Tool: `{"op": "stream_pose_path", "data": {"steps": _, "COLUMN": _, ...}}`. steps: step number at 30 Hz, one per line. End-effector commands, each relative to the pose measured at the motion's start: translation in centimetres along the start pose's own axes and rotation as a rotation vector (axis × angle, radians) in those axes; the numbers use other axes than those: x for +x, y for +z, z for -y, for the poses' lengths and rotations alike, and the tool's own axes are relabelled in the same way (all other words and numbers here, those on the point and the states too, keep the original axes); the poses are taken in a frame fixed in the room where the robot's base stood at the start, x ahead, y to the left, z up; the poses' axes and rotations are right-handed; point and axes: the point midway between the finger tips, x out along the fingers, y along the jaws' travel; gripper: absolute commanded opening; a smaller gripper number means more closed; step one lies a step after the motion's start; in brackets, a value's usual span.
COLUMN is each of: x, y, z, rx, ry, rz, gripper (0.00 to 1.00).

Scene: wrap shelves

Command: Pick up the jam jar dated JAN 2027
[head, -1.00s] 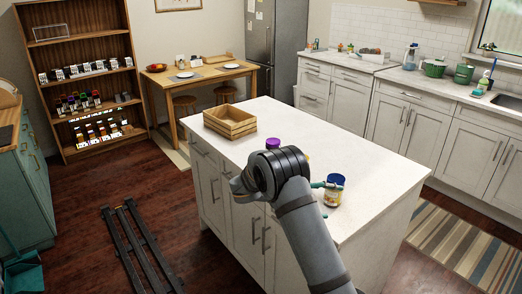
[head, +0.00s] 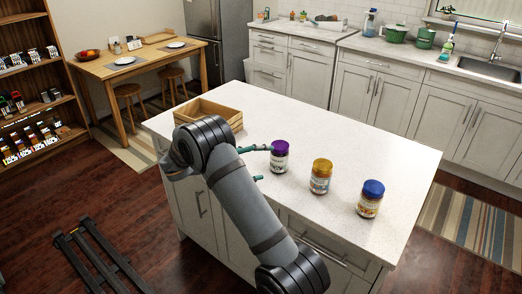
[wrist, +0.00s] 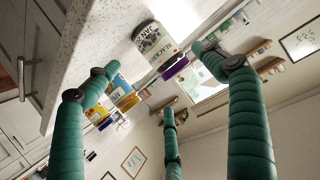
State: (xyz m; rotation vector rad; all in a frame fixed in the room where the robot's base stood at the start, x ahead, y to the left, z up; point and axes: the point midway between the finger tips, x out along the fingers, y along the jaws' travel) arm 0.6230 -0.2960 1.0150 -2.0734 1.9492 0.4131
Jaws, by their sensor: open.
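Three jars stand upright on the white island in the head view: a purple-lidded jar (head: 280,158), a yellow-lidded jar (head: 321,177) and a blue-lidded jar (head: 370,199). Their dates cannot be read. My gripper (head: 258,164) has teal fingers, open and empty, just left of the purple-lidded jar. The other two jars show behind the left finger, partly hidden. I cannot tell whether any finger touches a jar.
A wooden crate (head: 212,110) stands on the island, behind my arm. The right part of the island top (head: 400,150) is clear. A shelf (head: 30,90) with several small items stands at far left, beside a wooden table (head: 135,62).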

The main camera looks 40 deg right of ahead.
Motion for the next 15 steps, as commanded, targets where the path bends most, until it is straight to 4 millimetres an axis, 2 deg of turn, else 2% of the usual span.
{"op": "stream_pose_path", "data": {"steps": 7, "x": 3.5, "y": -0.2, "z": -0.2, "rx": -0.002, "ry": 0.005, "rz": 0.000, "gripper": 0.83}}
{"op": "stream_pose_path", "data": {"steps": 15, "x": 5.9, "y": -0.4, "z": -0.3, "rx": -0.002, "ry": 0.004, "rz": 0.001, "gripper": 0.83}}
